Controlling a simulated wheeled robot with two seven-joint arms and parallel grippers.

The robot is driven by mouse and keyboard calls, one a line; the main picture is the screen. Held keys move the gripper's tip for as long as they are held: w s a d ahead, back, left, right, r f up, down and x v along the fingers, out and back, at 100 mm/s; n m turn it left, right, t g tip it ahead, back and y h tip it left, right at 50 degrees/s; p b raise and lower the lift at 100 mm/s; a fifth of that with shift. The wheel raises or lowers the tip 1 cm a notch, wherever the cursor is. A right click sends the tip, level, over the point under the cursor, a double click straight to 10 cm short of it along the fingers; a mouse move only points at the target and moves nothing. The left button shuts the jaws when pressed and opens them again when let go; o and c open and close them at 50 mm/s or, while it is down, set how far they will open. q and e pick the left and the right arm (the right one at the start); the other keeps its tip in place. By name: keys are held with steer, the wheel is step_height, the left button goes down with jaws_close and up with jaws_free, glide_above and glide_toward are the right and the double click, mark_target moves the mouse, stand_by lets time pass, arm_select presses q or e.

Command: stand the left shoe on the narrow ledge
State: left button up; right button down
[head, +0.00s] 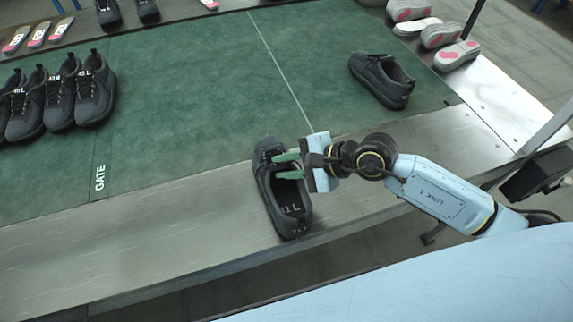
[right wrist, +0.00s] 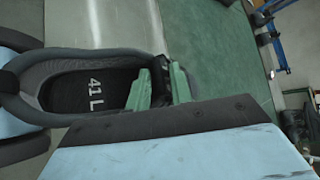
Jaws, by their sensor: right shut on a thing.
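A dark grey shoe (head: 291,212) sits over the bare metal ledge (head: 190,225) at the near edge of the green mat. Its toe end overlaps the mat edge, and its heel points toward the front. Its insole reads "41 L" in the right wrist view (right wrist: 95,95). My right gripper (head: 287,165) is shut on this shoe, with its green fingers at the side of the opening near the tongue. I cannot tell whether the sole touches the ledge. Another dark shoe (head: 382,80) lies on the mat at the right. My left gripper is not in view.
Several dark shoes (head: 60,98) stand in a row on the green mat (head: 190,100) at the left, near the "GATE" marking. Insoles and grey soles (head: 457,54) lie along the far and right edges. The ledge left of the held shoe is clear.

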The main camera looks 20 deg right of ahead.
steer(key=c, duration=1.2)
jaws_free()
steer(key=v, duration=1.2)
